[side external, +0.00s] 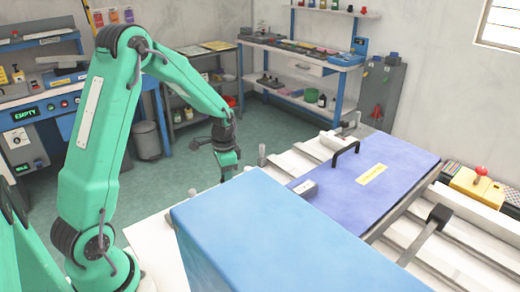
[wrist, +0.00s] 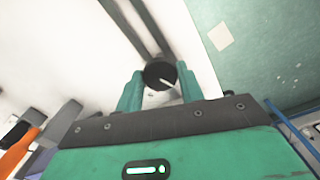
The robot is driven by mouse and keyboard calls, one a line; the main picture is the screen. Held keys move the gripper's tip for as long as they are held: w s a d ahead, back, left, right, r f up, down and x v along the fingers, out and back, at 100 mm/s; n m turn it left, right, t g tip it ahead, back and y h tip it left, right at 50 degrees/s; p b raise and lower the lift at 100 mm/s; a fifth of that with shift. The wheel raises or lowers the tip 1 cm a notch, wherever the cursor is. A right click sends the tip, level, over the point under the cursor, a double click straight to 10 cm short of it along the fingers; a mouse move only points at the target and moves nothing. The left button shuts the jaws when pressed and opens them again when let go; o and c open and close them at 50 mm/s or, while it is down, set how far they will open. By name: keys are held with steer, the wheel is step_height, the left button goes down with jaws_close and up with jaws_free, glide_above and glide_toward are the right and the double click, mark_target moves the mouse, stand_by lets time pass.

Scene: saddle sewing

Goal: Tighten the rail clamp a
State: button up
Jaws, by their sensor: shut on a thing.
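In the wrist view, a dark round knob (wrist: 159,74) with a white pointer line sits between the two green fingers of my gripper (wrist: 160,84). It looks like the knob of the rail clamp a, but no label shows. My gripper is shut on the knob, one finger on each side. In the side external view my gripper (side external: 229,172) points down just behind the blue block. The knob between its fingers cannot be made out there, and the block's edge is close in front.
The large light blue block (side external: 270,235) stands in front of my gripper. A purple-blue panel (side external: 365,180) with a black handle (side external: 346,151) lies to the right on white rails. A grey upright peg (side external: 262,155) stands right of my gripper. Green floor is open behind.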

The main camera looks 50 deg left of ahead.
steer(key=shift+m, duration=2.2)
steer(key=shift+r, duration=0.1)
steer(key=o, duration=1)
step_height(320, 180, up, 8)
steer(key=shift+f, duration=0.25)
steer(key=shift+r, duration=0.15)
